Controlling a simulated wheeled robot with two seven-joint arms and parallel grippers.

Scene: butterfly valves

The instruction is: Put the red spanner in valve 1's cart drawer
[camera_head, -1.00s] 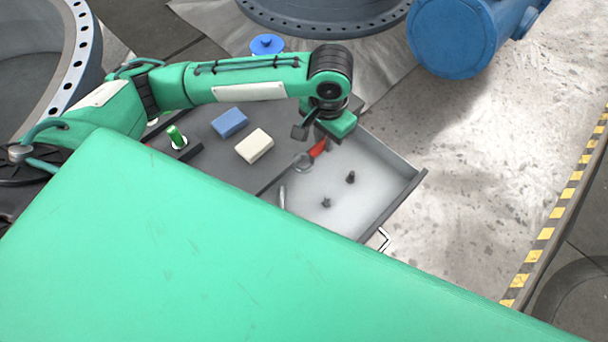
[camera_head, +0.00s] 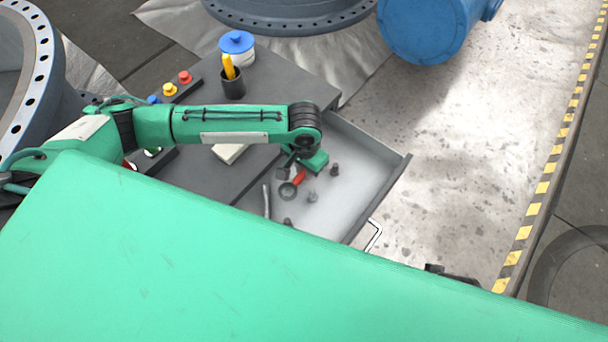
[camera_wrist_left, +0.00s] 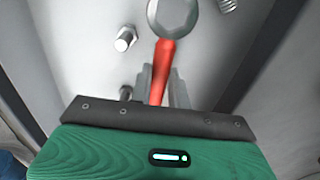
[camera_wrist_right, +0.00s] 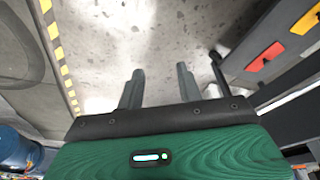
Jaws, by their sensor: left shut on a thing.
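The red spanner has a red handle (camera_head: 299,177) and a grey ring head (camera_head: 288,191). My left gripper (camera_head: 297,170) is shut on its handle, inside the outline of the open cart drawer (camera_head: 352,192). In the left wrist view the red handle (camera_wrist_left: 162,66) runs between the fingers, and the ring head points away over the pale drawer floor. I cannot tell whether the spanner touches the floor. My right gripper (camera_wrist_right: 159,90) is open and empty, over bare concrete in its wrist view.
The drawer holds several loose bolts (camera_head: 335,169) and a grey tool (camera_head: 267,201). On the dark cart top (camera_head: 283,82) stand a blue-lidded tub (camera_head: 237,46), a black cup (camera_head: 232,86) with a yellow item, and a white block (camera_head: 229,153). Concrete floor right of the drawer is clear.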

